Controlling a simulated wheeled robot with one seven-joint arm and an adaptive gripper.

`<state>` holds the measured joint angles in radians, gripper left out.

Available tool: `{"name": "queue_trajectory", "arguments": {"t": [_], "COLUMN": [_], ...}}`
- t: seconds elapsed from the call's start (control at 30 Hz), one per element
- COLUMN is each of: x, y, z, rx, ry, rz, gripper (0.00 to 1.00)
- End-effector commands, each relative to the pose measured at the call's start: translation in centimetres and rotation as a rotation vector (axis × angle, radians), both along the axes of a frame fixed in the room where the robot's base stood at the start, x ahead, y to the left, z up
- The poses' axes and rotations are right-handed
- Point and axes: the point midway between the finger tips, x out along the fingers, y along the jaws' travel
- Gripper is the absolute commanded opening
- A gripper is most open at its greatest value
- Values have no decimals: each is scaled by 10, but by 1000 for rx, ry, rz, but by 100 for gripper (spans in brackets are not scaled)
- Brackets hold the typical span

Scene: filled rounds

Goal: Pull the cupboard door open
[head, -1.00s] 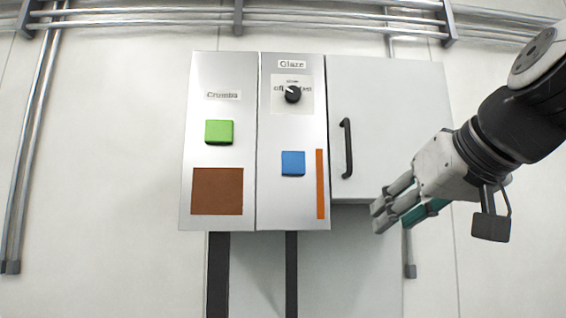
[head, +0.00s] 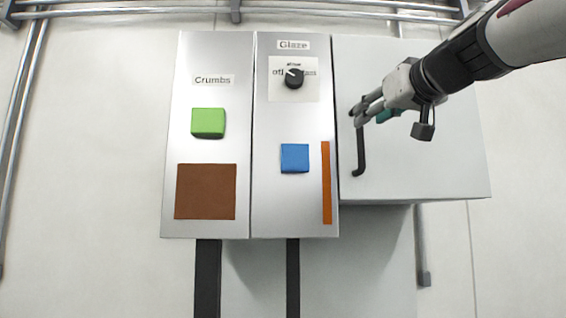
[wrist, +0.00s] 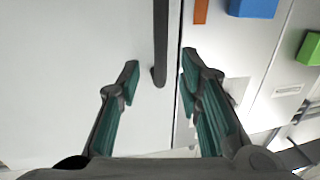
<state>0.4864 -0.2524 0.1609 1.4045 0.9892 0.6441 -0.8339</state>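The cupboard door (head: 430,150) is a plain light grey panel at the right of the unit, and it looks shut. Its black upright bar handle (head: 360,155) is near the door's left edge. My gripper (head: 358,113) is at the upper part of the handle, coming from the upper right, and hides the handle's top end in the head view. In the wrist view, the handle (wrist: 160,40) runs down to between the tips of my open gripper (wrist: 159,68). A gap shows on both sides of the handle, so the fingers are not closed on it.
Left of the door are the Glaze panel (head: 290,215) with a black knob (head: 294,78), a blue button (head: 295,158) and an orange strip (head: 326,185), and the Crumbs panel (head: 172,150) with a green button (head: 208,122) and a brown square (head: 205,191). Metal rails (head: 300,14) cross the wall above.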

Motion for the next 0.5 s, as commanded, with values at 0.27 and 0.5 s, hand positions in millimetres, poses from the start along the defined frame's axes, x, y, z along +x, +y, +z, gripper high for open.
{"name": "queue_trajectory", "arguments": {"t": [0.27, 0.5], "x": [43, 57], "y": [8, 11], "z": [1, 0], "rx": [0, 1], "ry": [3, 1], "rz": [0, 0], "gripper": [33, 33]}}
